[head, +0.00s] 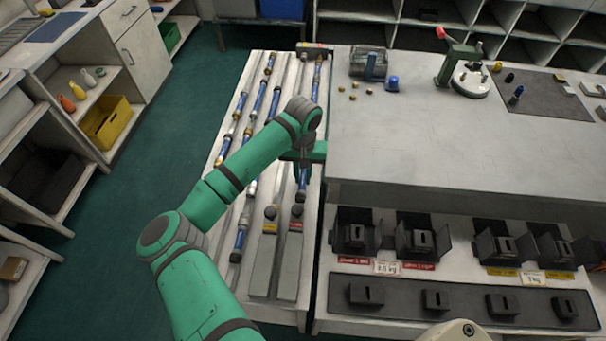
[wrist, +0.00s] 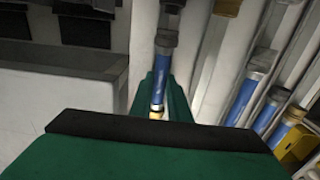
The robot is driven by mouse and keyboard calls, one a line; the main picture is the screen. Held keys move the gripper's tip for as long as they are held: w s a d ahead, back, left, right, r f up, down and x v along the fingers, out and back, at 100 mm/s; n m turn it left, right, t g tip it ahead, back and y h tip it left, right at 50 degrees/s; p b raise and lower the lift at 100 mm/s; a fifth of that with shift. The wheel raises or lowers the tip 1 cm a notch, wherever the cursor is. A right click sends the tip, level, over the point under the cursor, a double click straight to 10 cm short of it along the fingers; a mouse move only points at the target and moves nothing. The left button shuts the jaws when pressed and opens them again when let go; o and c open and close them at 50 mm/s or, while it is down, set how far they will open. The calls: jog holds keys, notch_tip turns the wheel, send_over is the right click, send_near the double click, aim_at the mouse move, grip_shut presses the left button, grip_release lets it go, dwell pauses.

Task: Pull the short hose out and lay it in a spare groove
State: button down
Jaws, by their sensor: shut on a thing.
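My gripper (head: 303,172) is low over the right side of the grooved hose rack (head: 308,120), partly hidden by my own wrist. In the wrist view its green fingers (wrist: 160,98) are shut on a blue hose (wrist: 158,88) with a dark collar and a brass-coloured end. The hose's blue lower part (head: 302,188) shows just below my gripper in the head view. It lies roughly along the grooves; I cannot tell whether it is clear of its groove. Whether this is the short hose is not certain.
Other blue hoses (head: 241,232) lie in the left grooves. Two grey blocks with black knobs, one yellow-labelled (head: 265,255) and one red-labelled (head: 293,258), stand at the rack's near end. A raised grey worktop (head: 440,145) borders the rack on the right. Green floor lies left.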

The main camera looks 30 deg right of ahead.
jog(key=shift+r, duration=3.05)
